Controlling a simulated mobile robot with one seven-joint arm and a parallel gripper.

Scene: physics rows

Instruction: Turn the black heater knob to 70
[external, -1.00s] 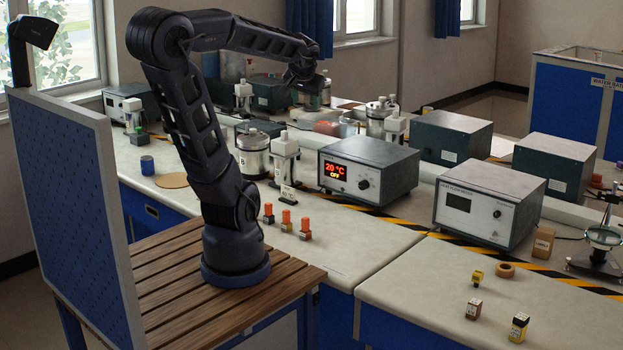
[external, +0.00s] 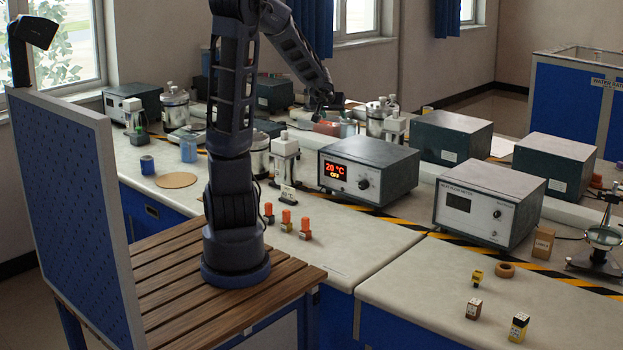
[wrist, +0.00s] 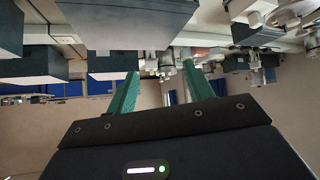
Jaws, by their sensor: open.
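The heater (external: 368,168) is a dark box with a pale front panel on the bench. Its lit red display (external: 335,172) reads 20 °C, with OFF below. The black heater knob (external: 363,184) is on the panel to the right of the display; its exact pointer position is too small to read. My gripper (external: 326,106) is up behind and left of the heater in the external view, apart from the knob. In the wrist view my gripper (wrist: 160,88) shows two green fingers spread apart with nothing between them. I cannot make out the knob there.
A second instrument (external: 488,204) with a blank display stands right of the heater. The bench in front of the heater (external: 365,235) is mostly clear.

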